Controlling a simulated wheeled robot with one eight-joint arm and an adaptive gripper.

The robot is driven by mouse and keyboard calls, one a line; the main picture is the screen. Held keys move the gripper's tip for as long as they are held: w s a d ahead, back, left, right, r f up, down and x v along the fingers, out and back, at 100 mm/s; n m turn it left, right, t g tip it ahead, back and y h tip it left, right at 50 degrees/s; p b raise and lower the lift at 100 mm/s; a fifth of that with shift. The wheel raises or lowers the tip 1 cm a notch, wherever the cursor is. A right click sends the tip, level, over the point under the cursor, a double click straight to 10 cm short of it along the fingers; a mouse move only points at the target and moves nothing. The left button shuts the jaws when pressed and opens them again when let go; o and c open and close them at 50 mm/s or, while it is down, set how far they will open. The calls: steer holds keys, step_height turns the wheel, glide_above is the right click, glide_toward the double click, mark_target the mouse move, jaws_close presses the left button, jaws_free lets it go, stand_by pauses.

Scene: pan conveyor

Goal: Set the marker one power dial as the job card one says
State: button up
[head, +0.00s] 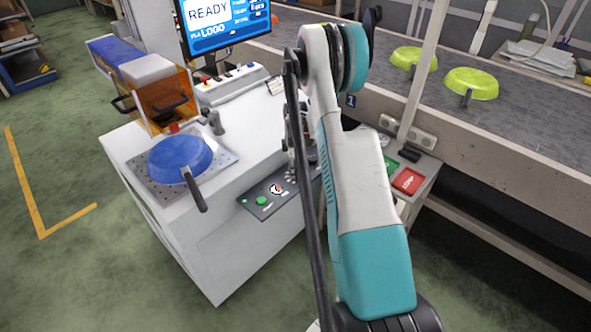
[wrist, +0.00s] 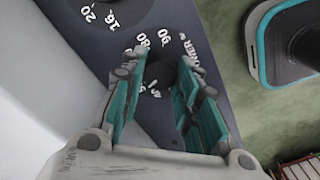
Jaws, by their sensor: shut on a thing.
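The power dial (wrist: 161,75) is a dark round knob on a dark panel, with white numbers such as 80 and 90 around it and the word POWER partly showing. My gripper (wrist: 163,66) has teal fingers on both sides of the dial and is shut on it. The fingers cover its pointer and part of the scale, so I cannot read its setting. In the head view my arm hides most of the gripper and the dial. A small white card (head: 275,86) is on the machine, too small to read; I cannot tell which card it is.
Another scale (wrist: 100,14) with 16 and 20 is beside the dial. The white machine (head: 225,240) carries a blue pan (head: 180,154) on a plate and a READY screen (head: 224,18). Green pans (head: 470,83) are on the conveyor (head: 545,125) at right.

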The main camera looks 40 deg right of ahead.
mark_target(296, 171)
stand_by(0.5)
steer(key=o, duration=1.1)
steer(key=shift+r, duration=0.1)
step_height(296, 171, up, 12)
steer(key=shift+f, duration=0.1)
